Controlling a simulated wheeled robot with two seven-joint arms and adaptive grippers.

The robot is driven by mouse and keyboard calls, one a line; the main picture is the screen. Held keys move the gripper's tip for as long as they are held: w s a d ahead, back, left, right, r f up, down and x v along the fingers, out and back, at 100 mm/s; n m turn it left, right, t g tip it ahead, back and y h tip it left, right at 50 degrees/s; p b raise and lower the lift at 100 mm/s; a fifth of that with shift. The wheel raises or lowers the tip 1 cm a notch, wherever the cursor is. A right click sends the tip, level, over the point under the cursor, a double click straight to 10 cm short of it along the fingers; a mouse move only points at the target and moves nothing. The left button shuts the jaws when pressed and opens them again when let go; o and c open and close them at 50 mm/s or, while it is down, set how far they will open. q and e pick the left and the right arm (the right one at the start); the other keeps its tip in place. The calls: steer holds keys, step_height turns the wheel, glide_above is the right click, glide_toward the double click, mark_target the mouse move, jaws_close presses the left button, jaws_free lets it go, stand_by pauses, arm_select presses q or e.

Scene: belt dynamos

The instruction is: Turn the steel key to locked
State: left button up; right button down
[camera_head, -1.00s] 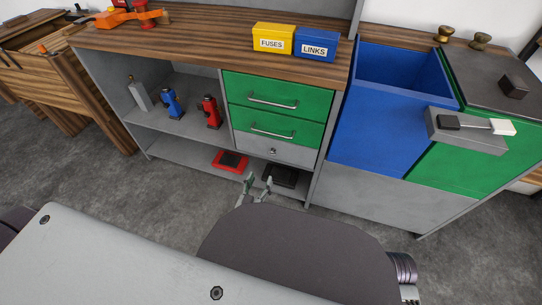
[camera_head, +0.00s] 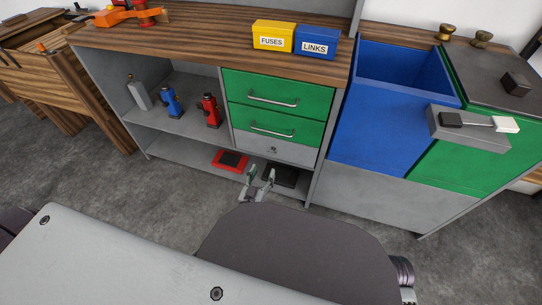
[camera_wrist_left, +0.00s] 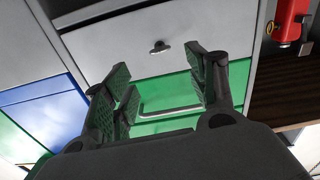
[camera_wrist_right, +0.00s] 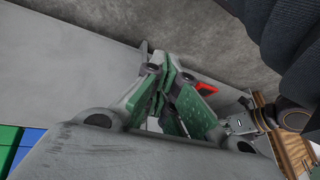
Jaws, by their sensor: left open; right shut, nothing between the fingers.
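The small steel key (camera_head: 273,149) sits in the grey drawer front (camera_head: 300,154) below two green drawers. It also shows in the left wrist view (camera_wrist_left: 160,47), standing out from the grey panel. My left gripper (camera_head: 261,176) is open and empty, in front of and below the key, with a gap to it. In the left wrist view the left gripper's fingers (camera_wrist_left: 165,82) are spread with the key beyond them. My right gripper (camera_wrist_right: 167,78) is shut and empty in the right wrist view; I cannot make it out in the head view. Any lock markings are too small to read.
Green drawers (camera_head: 275,95) with bar handles are above. A red tray (camera_head: 230,160) and a black tray (camera_head: 284,176) lie on the bottom shelf. Blue and red bottle-like items (camera_head: 170,102) stand on the left shelf. A blue bin (camera_head: 375,120) stands right. The floor in front is clear.

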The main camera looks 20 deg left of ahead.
mark_target(272, 152)
arm_select(q)
steer(key=w+b, duration=0.3)
steer(key=w, duration=0.7)
steer(key=shift+w+d, duration=0.2)
steer(key=shift+w, duration=0.15)
arm_select(e)
step_height(272, 152, down, 8)
steer(key=a+t+y, duration=0.1)
steer(key=shift+a+r+m+t, duration=0.2)
steer(key=shift+m+t, duration=0.1)
steer(key=shift+m, duration=0.1)
arm_select(q)
steer(key=shift+c, duration=0.2)
arm_select(e)
steer(key=shift+w, duration=0.1)
arm_select(q)
steer(key=c, duration=1)
arm_select(e)
steer(key=shift+r, duration=0.1)
